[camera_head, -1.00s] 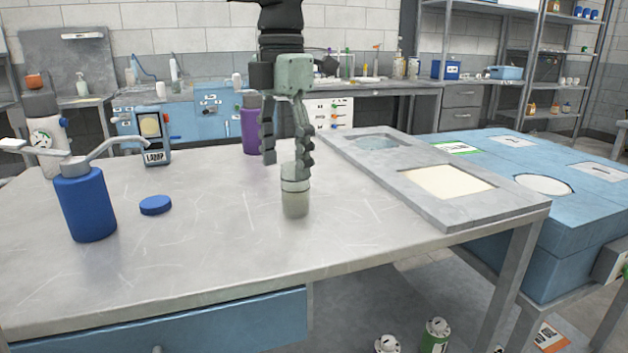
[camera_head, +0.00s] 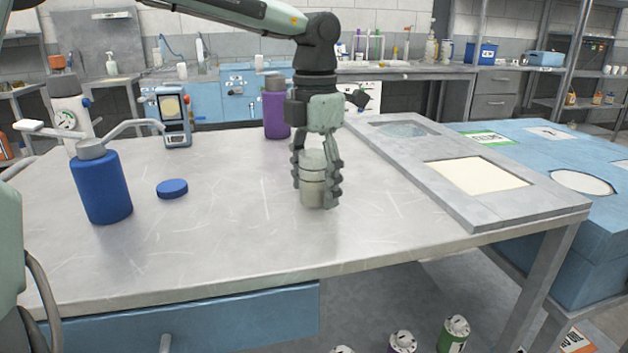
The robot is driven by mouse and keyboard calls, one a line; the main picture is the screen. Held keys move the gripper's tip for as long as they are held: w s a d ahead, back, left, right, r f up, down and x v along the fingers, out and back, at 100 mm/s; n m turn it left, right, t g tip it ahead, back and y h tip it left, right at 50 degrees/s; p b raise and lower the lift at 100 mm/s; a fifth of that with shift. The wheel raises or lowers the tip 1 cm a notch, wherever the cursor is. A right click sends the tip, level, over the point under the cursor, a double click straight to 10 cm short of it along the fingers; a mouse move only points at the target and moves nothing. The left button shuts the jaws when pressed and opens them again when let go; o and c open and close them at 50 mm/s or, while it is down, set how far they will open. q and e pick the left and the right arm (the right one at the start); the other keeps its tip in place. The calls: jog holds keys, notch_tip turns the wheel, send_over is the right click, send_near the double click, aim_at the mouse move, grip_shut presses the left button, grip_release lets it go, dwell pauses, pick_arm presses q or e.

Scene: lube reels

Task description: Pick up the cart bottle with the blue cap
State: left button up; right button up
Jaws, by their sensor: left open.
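My left gripper (camera_head: 317,195) reaches down from above, open, with a finger on either side of a pale grey-green jar (camera_head: 313,192). The jar stands upright on the grey table (camera_head: 230,235), and the fingers partly hide it. I cannot tell whether they touch it. A flat blue disc like a cap (camera_head: 172,189) lies on the table to the left. I cannot make out a bottle wearing a blue cap. Below the table's front edge are a green bottle (camera_head: 453,335) and a purple bottle (camera_head: 402,343), both with grey-white tops. My right gripper is not in view.
A purple bottle (camera_head: 276,108) and a small meter (camera_head: 174,118) stand at the back. A grey panel (camera_head: 470,207) covers the right side. The front middle is clear.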

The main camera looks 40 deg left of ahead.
pick_arm(q)
jog(key=c, duration=1.3)
